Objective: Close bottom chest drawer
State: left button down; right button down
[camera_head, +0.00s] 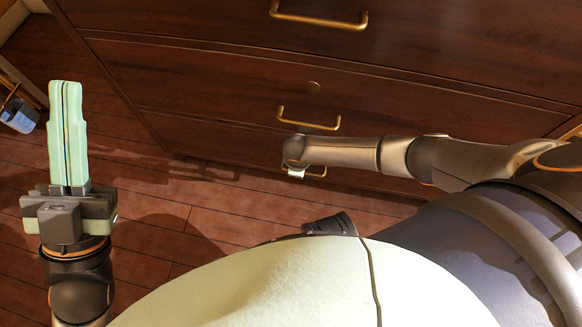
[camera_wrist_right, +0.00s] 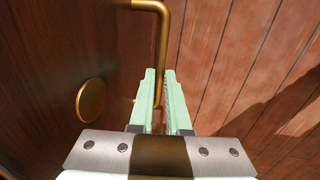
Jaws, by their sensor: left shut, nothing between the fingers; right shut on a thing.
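The dark wooden chest fills the top of the head view. Its bottom drawer (camera_head: 200,135) is the lowest front, with a brass handle (camera_head: 318,174) partly hidden by my right arm; how far the drawer stands out cannot be told. In the right wrist view, my right gripper (camera_wrist_right: 162,76) is shut on the brass handle (camera_wrist_right: 164,35), whose bar runs down between the pale green fingers. In the head view my right gripper is mostly hidden behind its wrist. My left gripper (camera_head: 66,86) is shut and empty, pointing up, left of the chest and apart from it.
Two higher drawers carry brass handles, an upper one (camera_head: 318,20) and a middle one (camera_head: 308,120). A round brass disc (camera_wrist_right: 92,100) sits on the front beside the gripped handle. Reddish plank floor (camera_head: 150,225) is clear left of the chest. A small bluish object (camera_head: 19,115) is at the left edge.

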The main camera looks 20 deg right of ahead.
jog(key=shift+w+d, duration=0.1)
pick_arm(q)
jog(key=shift+a, duration=0.25)
pick_arm(e)
jog(key=shift+w+d, duration=0.1)
jog(key=c, duration=0.9)
grip_release()
pick_arm(q)
jog(key=shift+r, duration=0.1)
pick_arm(e)
jog(key=shift+r, duration=0.1)
pick_arm(q)
notch_tip(320, 180, up, 9)
jog(key=a+p, duration=0.1)
jog(key=p, duration=0.7)
jog(key=shift+s+t, duration=0.15)
jog(key=shift+t, duration=0.15)
pick_arm(e)
jog(key=r, duration=0.4)
jog(key=s+a+r, duration=0.1)
jog(key=r, duration=0.3)
jog(key=s+r, duration=0.1)
jog(key=r, duration=0.3)
jog(key=shift+a, duration=0.15)
